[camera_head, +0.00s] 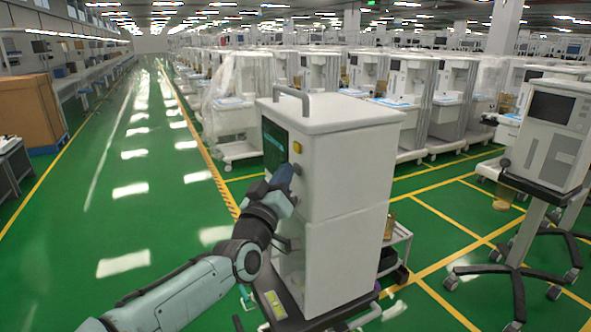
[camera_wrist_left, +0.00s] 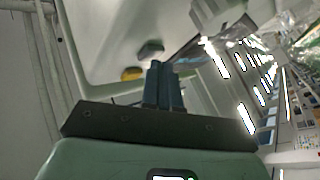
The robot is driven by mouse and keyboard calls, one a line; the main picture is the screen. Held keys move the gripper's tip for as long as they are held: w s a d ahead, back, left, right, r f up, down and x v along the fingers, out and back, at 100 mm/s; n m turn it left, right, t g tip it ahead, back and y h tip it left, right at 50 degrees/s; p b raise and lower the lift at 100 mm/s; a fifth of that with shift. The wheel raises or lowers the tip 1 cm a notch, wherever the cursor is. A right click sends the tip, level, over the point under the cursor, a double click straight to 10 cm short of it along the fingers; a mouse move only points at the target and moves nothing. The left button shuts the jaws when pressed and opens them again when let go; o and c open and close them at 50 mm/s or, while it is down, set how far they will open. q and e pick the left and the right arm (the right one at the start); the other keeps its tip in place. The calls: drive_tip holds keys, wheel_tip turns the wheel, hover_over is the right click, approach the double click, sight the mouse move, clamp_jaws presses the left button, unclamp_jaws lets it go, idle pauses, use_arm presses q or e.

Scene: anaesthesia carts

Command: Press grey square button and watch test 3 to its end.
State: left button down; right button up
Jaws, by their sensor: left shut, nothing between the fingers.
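The white anaesthesia cart (camera_head: 345,170) stands in the middle of the head view. Its dark screen (camera_head: 274,140) is seen at a steep angle, and its text is too small to read. A yellow button (camera_head: 298,147) sits beside the screen; it also shows in the left wrist view (camera_wrist_left: 132,74). A grey button (camera_wrist_left: 150,50) is beside the yellow one, just beyond my fingertips. My left gripper (camera_head: 284,176) is shut and empty, close to the panel; its fingers (camera_wrist_left: 158,68) point at the grey button. I cannot tell whether they touch it. My right gripper is out of view.
A handle (camera_head: 291,97) rises from the cart's top. Another monitor cart (camera_head: 550,135) stands at right on a wheeled base. Rows of wrapped carts (camera_head: 240,105) fill the background. A cardboard box (camera_head: 30,110) is at far left. The green aisle at left is clear.

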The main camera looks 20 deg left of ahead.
use_arm(q)
drive_tip(key=shift+w+d, duration=0.2)
idle(0.3)
idle(0.3)
drive_tip(key=shift+s+a+b, duration=0.6)
drive_tip(key=shift+s+b, duration=0.1)
drive_tip(key=shift+b, duration=0.1)
drive_tip(key=s+a+b, duration=0.3)
drive_tip(key=b, duration=0.2)
drive_tip(key=shift+s+a, duration=0.1)
drive_tip(key=shift+s, duration=0.3)
